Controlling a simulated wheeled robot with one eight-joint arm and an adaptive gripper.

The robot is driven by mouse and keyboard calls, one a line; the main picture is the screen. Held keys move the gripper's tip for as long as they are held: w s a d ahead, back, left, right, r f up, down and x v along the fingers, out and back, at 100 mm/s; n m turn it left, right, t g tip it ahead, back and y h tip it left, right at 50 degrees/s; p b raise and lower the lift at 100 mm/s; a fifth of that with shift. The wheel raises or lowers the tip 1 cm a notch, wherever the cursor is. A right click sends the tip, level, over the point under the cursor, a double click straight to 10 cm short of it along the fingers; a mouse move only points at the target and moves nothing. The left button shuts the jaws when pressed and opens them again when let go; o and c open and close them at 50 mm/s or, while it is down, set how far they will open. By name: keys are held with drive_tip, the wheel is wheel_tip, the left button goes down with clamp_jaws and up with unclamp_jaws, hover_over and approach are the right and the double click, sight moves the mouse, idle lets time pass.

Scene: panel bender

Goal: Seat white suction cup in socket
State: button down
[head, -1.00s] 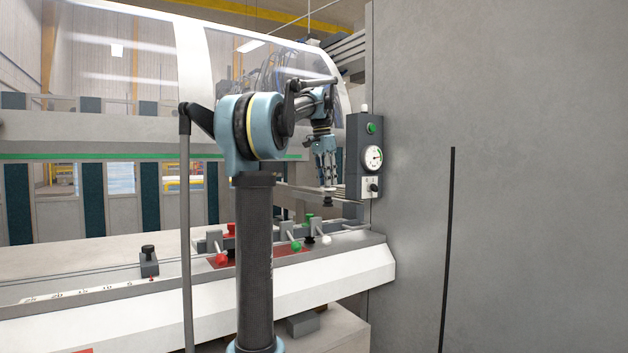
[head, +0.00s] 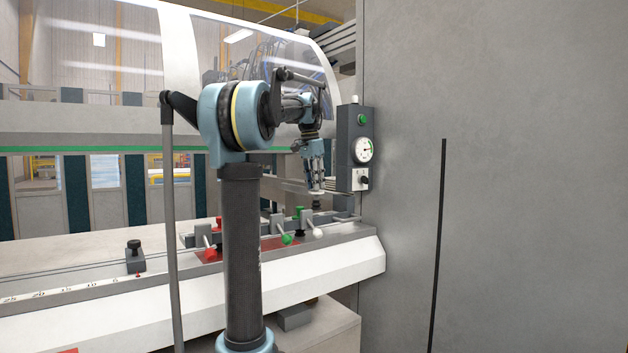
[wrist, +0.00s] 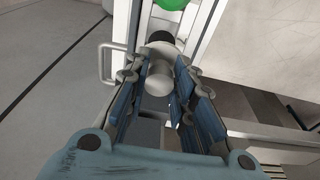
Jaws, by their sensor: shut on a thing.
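My gripper (head: 316,178) points down above the right end of the machine bed, shut on a pale piece that I take for the white suction cup (wrist: 158,80). In the wrist view, the blue fingers of my gripper (wrist: 157,72) stand on both sides of it. A grey disc and a dark round part (wrist: 160,38) show just beyond the cup. In the head view, a dark tip (head: 317,205) shows beneath the gripper, above the bed. I cannot tell which part is the socket, or whether the cup touches it.
Clamps with red (head: 219,222), green (head: 287,238) and white (head: 318,233) ball knobs stand on the bed close below the gripper. A control box with a gauge (head: 363,150) hangs just right of it. A large grey panel (head: 500,180) fills the right side.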

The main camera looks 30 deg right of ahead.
sight(315, 200)
drive_tip(key=shift+f, duration=3.7)
drive_tip(key=c, duration=1.3)
unclamp_jaws()
drive_tip(key=r, duration=0.4)
drive_tip(key=a+r, duration=0.1)
drive_tip(key=r, duration=0.3)
drive_tip(key=a+r, duration=0.1)
drive_tip(key=r, duration=0.2)
drive_tip(key=shift+r, duration=0.4)
